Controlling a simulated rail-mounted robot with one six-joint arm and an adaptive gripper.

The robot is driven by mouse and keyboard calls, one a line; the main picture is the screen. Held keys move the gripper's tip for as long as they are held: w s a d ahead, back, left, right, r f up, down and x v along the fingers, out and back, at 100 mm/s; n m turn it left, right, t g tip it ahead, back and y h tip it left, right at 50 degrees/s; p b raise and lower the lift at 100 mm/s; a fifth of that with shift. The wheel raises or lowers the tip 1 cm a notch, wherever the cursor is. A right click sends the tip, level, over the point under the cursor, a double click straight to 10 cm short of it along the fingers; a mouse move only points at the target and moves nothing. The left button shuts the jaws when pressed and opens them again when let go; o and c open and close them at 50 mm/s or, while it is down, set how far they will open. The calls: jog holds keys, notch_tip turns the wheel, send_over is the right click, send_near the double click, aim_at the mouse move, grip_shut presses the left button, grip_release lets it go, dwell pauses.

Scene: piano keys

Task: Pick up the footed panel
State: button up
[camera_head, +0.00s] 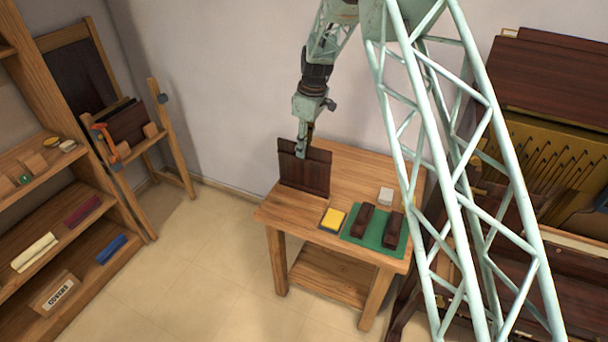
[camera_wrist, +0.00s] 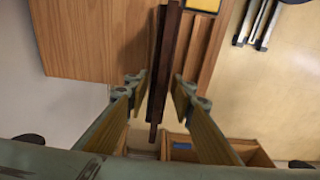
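A dark brown upright panel (camera_head: 304,172), which looks like the footed panel, stands on the left part of the wooden table (camera_head: 352,165). Its feet are not clear to see. My gripper (camera_head: 303,150) is at the panel's top edge, pointing down. In the wrist view the panel shows edge-on as a dark strip (camera_wrist: 168,60). The two fingers of my gripper (camera_wrist: 160,88) are open, one on each side of the strip, with a visible gap on both sides.
A green mat (camera_head: 376,243) with two dark blocks (camera_head: 362,220) lies at the table's front right. A yellow-topped pad (camera_head: 333,218) and a small white block (camera_head: 385,196) are near it. Shelves (camera_head: 60,235) stand left, an open piano (camera_head: 550,140) right.

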jog(key=shift+c, duration=0.7)
grip_shut()
jog(key=shift+r, duration=0.1)
jog(key=shift+r, duration=4.95)
